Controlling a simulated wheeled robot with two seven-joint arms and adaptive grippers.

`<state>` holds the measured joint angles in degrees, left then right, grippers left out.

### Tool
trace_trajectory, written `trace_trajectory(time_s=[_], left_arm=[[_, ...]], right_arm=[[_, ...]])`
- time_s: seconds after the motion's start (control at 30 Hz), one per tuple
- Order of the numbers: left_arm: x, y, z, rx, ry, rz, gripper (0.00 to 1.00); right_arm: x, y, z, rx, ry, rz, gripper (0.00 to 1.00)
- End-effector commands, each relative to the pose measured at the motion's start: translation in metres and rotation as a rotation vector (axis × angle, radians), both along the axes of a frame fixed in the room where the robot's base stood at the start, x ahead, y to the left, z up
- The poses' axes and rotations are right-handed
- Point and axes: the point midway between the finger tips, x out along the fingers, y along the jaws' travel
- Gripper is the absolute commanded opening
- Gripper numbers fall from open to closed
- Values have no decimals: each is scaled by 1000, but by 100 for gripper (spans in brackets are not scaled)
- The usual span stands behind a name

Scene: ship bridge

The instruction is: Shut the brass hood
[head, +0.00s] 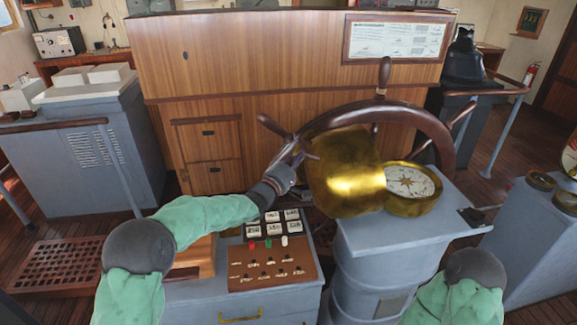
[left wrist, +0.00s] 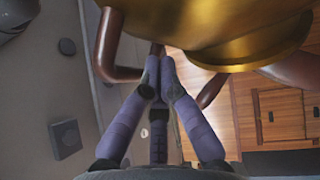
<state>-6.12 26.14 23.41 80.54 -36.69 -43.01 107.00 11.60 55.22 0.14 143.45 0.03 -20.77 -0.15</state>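The brass hood (head: 348,172) stands raised on the left side of the compass bowl (head: 412,206). The compass card (head: 410,181) is uncovered. The hood and bowl sit on top of a grey pedestal (head: 375,240). My left gripper (head: 300,156) is just left of the hood, on its outer side. In the left wrist view the gripper's fingers (left wrist: 160,72) are drawn together at the tips with nothing seen between them. The brass hood (left wrist: 235,35) fills the top right there, very close to the fingertips; I cannot tell if they touch. My right gripper is out of view.
The wooden ship's wheel (head: 335,106) stands right behind the hood, with spokes near my left gripper. A control panel (head: 270,262) with buttons and switches lies below my left forearm. A grey console (head: 545,235) is at the right.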

Motion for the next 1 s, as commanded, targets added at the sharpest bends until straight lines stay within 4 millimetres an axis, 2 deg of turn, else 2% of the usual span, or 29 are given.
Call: trace_trajectory(time_s=[0.03,0.2,0.73,1.0], left_arm=[[1,-7,1,-1,0,-2,0],[5,-20,3,1,0,0,0],[6,-25,6,5,2,1,0],[11,-44,30,79,19,-1,0]], right_arm=[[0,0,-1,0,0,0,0],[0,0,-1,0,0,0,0],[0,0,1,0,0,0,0],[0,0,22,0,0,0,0]])
